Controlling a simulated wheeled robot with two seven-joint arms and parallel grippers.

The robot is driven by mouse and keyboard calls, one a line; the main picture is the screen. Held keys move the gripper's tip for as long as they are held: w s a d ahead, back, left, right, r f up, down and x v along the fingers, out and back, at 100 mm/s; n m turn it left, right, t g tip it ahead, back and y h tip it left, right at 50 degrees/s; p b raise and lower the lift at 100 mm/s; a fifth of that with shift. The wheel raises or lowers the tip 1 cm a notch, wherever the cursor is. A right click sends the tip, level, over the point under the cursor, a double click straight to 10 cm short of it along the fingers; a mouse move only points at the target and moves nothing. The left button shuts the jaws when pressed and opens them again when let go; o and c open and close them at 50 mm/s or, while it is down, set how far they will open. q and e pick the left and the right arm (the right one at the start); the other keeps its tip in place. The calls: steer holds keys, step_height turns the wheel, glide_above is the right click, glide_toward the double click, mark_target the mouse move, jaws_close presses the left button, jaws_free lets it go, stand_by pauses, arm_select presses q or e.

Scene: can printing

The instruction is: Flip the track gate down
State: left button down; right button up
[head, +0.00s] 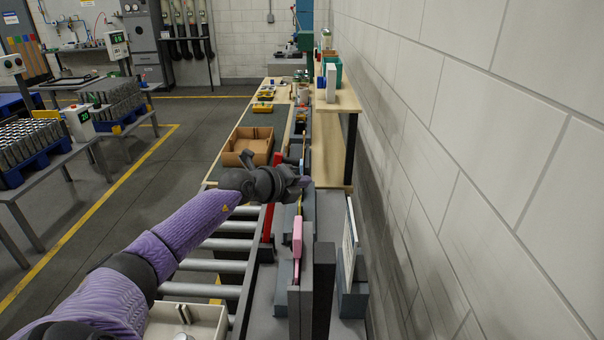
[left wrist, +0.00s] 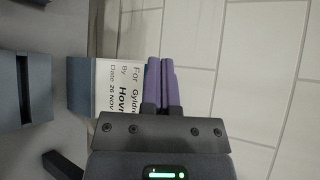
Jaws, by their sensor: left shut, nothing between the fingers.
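My left gripper (head: 303,182) reaches in from the left over the narrow grey track beside the roller conveyor. In the left wrist view its two purple fingers (left wrist: 162,85) are together, with nothing held between them. A pink piece (head: 297,237) stands upright on the track, nearer than the gripper, with a yellow piece just beyond it. I cannot tell for sure which part is the track gate; the gripper and forearm hide part of the track. A red bar (head: 268,222) runs along the conveyor's right edge.
A white sign (head: 350,238) on a grey-blue block stands at the right; a printed card (left wrist: 118,88) shows in the left wrist view. The tiled wall (head: 450,170) bounds the right. A cardboard box (head: 248,143) sits beyond the gripper. Conveyor rollers (head: 215,266) lie left.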

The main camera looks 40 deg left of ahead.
arm_select(q)
steer(key=w+a+b, duration=0.2)
steer(key=w+a, duration=0.1)
steer(key=w, duration=0.1)
steer(key=shift+a, duration=0.15)
steer(key=shift+s+r, duration=0.1)
stand_by(0.3)
